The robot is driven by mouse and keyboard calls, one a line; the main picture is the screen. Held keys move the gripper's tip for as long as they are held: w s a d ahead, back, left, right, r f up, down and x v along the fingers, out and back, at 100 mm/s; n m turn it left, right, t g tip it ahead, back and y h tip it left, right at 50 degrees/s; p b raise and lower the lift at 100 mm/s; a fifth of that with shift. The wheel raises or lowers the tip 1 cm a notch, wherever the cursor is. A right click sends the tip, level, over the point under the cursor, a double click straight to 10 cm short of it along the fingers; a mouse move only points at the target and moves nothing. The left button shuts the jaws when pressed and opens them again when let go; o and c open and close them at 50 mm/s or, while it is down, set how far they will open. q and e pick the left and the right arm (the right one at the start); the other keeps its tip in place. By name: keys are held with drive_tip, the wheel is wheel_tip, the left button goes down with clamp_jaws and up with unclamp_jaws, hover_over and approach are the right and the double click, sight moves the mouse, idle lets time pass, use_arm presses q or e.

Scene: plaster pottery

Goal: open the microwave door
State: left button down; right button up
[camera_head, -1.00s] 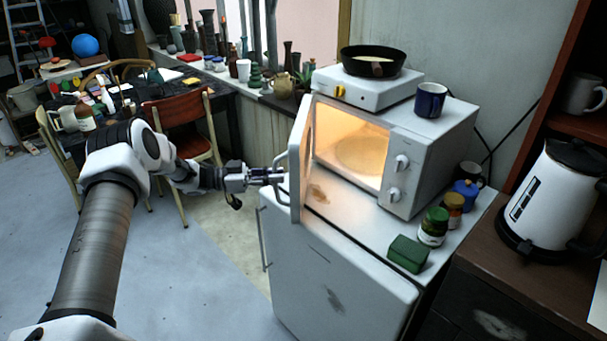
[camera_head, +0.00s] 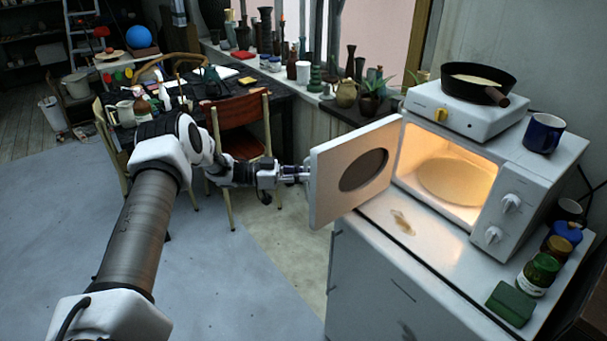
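The white microwave (camera_head: 480,222) stands on a low white fridge-like cabinet (camera_head: 370,285). Its door (camera_head: 330,190) is swung wide open to the left, showing its inner face with a dark oval window (camera_head: 364,170). The lit cavity with its round plate (camera_head: 455,180) is in plain sight. My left gripper (camera_head: 305,174) is at the door's outer left edge; its fingertips are partly hidden behind the door, so I cannot tell whether it grips the handle, which is also hidden. My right gripper is not in view.
A hot plate (camera_head: 465,115) with a black pan (camera_head: 478,82) and a blue mug (camera_head: 543,133) sit on the microwave. Jars (camera_head: 538,272) and a green box (camera_head: 511,303) stand at the cabinet's right. A chair (camera_head: 238,125) is behind my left arm. The floor at left is clear.

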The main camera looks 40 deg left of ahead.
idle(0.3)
use_arm(q)
drive_tip(key=c, duration=1.2)
unclamp_jaws()
drive_tip(key=shift+w, duration=0.1)
drive_tip(key=shift+o, duration=0.2)
drive_tip(key=v, duration=1.2)
